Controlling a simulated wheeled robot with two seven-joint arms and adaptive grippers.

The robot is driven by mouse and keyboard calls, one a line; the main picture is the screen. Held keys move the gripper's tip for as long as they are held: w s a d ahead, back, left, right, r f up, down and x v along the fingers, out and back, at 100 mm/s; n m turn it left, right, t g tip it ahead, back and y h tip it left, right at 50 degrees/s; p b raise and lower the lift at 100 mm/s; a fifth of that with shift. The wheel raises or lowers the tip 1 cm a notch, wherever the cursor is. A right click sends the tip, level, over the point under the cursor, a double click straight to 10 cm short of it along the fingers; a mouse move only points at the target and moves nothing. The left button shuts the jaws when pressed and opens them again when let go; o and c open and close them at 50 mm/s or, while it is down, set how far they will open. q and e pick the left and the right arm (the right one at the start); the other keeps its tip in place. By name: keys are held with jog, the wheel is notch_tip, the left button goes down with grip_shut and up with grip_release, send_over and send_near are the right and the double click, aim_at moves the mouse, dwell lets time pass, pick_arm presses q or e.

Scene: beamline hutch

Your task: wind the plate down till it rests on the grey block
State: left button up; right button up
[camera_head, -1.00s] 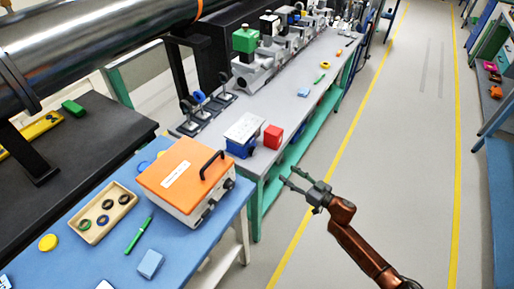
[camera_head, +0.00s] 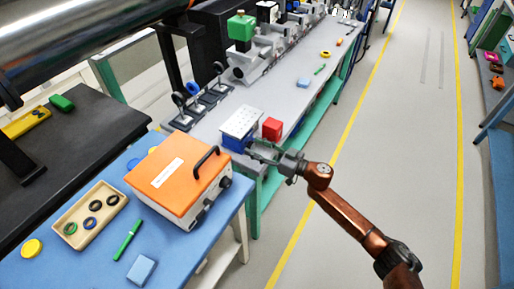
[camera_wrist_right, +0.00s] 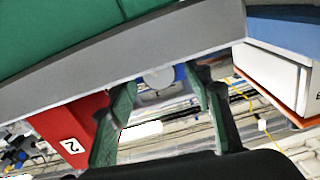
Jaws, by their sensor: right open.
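The plate (camera_head: 240,121) is a light, perforated top on a blue jack (camera_head: 236,144) near the front edge of the grey bench. I cannot clearly make out the grey block. My right gripper (camera_head: 255,152) is open at the jack's front right, close to the bench edge. In the right wrist view, its two dark green fingers (camera_wrist_right: 162,85) stand apart. A pale round knob-like part (camera_wrist_right: 158,76) and a blue part (camera_wrist_right: 160,95) show between them. Contact is not visible. My left gripper is not in view.
A red block (camera_head: 272,129) marked 2 in the wrist view (camera_wrist_right: 70,138) stands right of the jack. An orange-lidded case (camera_head: 176,172) sits on the blue table in front. Lens mounts (camera_head: 197,100) stand behind. The aisle floor (camera_head: 390,150) at right is clear.

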jog(key=c, duration=1.1)
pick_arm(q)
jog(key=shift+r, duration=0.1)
pick_arm(e)
jog(key=shift+r+n, duration=0.1)
jog(key=shift+n, duration=0.2)
jog(key=shift+c, duration=0.2)
jog(key=n+p, duration=0.2)
jog(key=n, duration=0.1)
jog(key=shift+s, duration=0.1)
jog(key=n, duration=0.2)
jog(key=shift+n, duration=0.3)
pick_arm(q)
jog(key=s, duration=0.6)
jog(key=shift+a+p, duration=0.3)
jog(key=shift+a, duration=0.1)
pick_arm(e)
jog(key=shift+n, duration=0.3)
